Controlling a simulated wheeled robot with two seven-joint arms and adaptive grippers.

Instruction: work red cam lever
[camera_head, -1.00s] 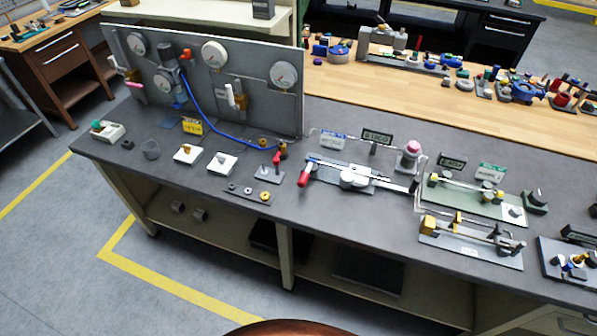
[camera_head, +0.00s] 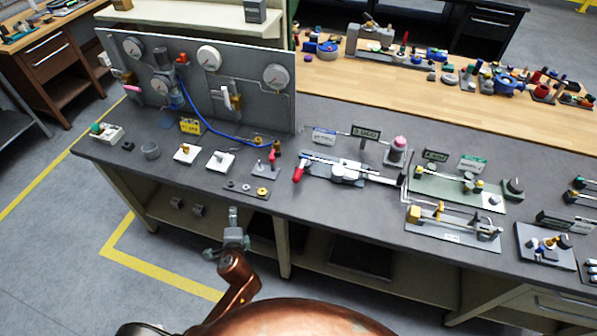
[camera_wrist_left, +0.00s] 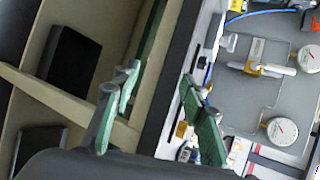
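A long fixture (camera_head: 345,174) on the grey bench has a red-handled lever (camera_head: 299,171) at its left end. A small grey block (camera_head: 261,168) just left of it carries a short upright red lever (camera_head: 272,158). I cannot tell which of the two is the cam lever. My left gripper (camera_head: 234,212) shows in front of the bench's front edge, apart from both levers. In the left wrist view its green-padded fingers (camera_wrist_left: 159,84) are spread with nothing between them. My right gripper is out of view.
A gauge panel (camera_head: 240,110) with a blue hose stands at the back left of the bench. A plate with small rings (camera_head: 246,189) lies near the front edge. A green-based fixture (camera_head: 455,185) and a grey-based fixture (camera_head: 452,230) stand to the right.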

